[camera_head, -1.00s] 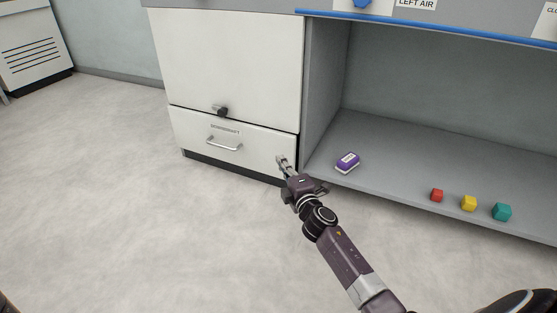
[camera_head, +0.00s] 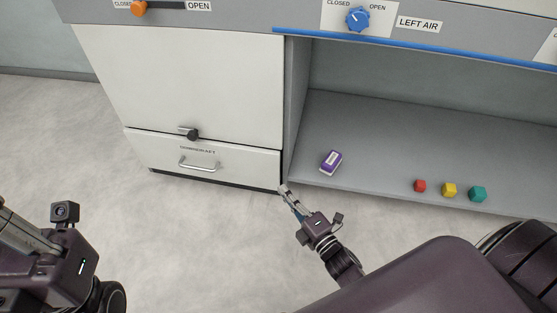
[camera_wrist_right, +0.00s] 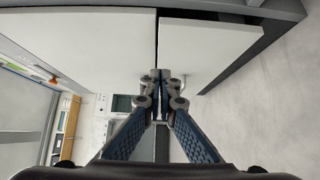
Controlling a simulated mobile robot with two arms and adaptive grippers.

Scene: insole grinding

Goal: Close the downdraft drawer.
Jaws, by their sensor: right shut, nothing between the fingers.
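The downdraft drawer (camera_head: 220,170) is the low white front with a silver handle (camera_head: 198,165), under a white cabinet door. Its front looks about flush with the door, with a thin dark gap between them; I cannot tell whether it is fully shut. My right gripper (camera_head: 285,190) is shut and empty, near the drawer's lower right corner; contact is unclear. In the right wrist view its fingertips (camera_wrist_right: 161,75) are together in front of the drawer front (camera_wrist_right: 205,50) and the door. My left gripper (camera_head: 28,240) is at the lower left, its fingers partly cut off.
The white door (camera_head: 190,85) has a dark knob (camera_head: 192,134). The floor (camera_head: 185,240) before the drawer is clear.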

